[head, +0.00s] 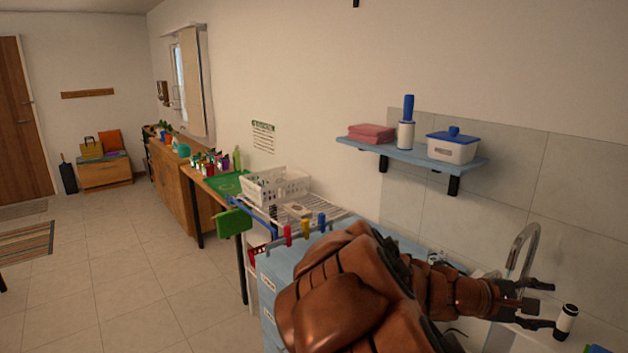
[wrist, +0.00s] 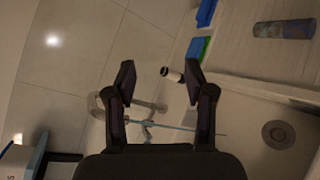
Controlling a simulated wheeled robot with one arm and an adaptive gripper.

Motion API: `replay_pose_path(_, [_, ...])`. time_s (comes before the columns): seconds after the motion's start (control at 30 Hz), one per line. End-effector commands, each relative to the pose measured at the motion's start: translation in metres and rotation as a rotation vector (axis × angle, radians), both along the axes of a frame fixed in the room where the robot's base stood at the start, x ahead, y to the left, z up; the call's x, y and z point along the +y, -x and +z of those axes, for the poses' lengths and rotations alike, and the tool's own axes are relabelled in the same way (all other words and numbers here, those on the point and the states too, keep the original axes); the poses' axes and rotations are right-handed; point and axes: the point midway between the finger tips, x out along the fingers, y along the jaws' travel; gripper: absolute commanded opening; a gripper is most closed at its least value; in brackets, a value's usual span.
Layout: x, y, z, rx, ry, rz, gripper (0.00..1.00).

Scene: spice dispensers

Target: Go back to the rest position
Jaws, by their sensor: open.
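My gripper (head: 545,305) is open at the right of the head view, over the sink area. Its two dark fingers also show apart in the wrist view (wrist: 160,85), with nothing held between them. My brown arm stretches across the lower middle of the head view and hides part of the counter. A white dispenser with a black end (head: 566,322) stands just right of the fingertips in the head view. In the wrist view a small white and black dispenser (wrist: 172,74) shows beyond the fingers, apart from them.
A curved metal faucet (head: 522,245) rises behind my gripper. A blue shelf (head: 410,155) on the wall holds pink cloths, a blue-topped dispenser (head: 406,130) and a lidded box (head: 453,147).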

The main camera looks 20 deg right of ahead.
Motion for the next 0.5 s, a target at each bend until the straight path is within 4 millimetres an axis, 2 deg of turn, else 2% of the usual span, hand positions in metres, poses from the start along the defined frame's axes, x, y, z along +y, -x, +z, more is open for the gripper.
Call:
replay_pose_path(0.1, [0.03,0.027,-0.016,-0.149,-0.114,-0.087,0.54])
replay_pose_path(0.27, [0.081,0.055,-0.046,-0.306,-0.299,-0.195,0.54])
replay_pose_path(0.37, [0.119,0.066,-0.066,-0.386,-0.436,-0.251,0.54])
replay_pose_path(0.5, [0.182,0.08,-0.089,-0.46,-0.642,-0.319,0.54])
